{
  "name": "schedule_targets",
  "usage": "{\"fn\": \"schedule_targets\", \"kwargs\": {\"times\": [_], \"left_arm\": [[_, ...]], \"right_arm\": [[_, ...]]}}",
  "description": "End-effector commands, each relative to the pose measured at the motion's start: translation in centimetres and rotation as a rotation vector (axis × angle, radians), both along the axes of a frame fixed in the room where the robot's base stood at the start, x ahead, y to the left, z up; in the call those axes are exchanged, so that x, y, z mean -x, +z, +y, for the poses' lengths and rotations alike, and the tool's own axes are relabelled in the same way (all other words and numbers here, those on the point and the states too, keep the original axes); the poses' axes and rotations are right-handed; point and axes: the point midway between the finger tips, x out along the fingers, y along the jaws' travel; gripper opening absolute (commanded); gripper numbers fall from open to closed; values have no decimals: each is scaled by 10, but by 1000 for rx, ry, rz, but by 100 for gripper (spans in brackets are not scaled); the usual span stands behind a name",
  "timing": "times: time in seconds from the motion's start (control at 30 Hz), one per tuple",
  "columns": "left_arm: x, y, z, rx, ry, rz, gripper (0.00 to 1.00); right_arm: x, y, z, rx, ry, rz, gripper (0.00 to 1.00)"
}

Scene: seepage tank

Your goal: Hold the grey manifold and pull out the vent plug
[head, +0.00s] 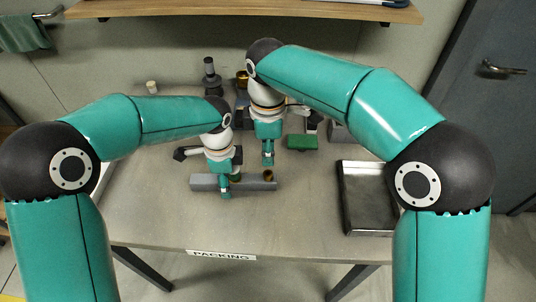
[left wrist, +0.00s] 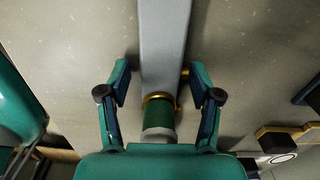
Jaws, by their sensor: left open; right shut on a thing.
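The grey manifold (head: 257,185) lies as a long bar across the middle of the table. My left gripper (head: 225,188) is over its middle, open, with its fingers spread on either side of the bar in the left wrist view (left wrist: 160,85). A green fitting with a brass collar (left wrist: 159,117) stands between those fingers, close to the palm. A brass port with a dark top (head: 268,176) shows at the manifold's right end. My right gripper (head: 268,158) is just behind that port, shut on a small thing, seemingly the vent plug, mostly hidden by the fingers.
A green block (head: 302,142) lies to the right of my right gripper. A dark-rimmed metal tray (head: 368,200) stands at the table's right. A dark stepped fitting (head: 210,75) and a small pale cork (head: 152,87) are at the back. The front of the table is clear.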

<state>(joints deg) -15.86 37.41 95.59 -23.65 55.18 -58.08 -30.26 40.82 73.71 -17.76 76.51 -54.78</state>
Motion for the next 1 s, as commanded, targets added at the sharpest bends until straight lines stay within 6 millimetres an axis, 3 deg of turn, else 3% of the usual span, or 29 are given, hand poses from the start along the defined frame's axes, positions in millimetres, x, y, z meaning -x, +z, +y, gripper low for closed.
{"fn": "schedule_targets", "kwargs": {"times": [0.27, 0.7, 1.0], "left_arm": [[-1, 14, 0, 0, 0, -4, 64], [-2, 96, 0, 2, 0, -4, 64], [-1, 119, 0, 0, -1, 1, 64]], "right_arm": [[0, 0, 0, 0, 0, 0, 0], [0, 0, 0, 0, 0, 0, 0], [0, 0, 0, 0, 0, 0, 0]]}}
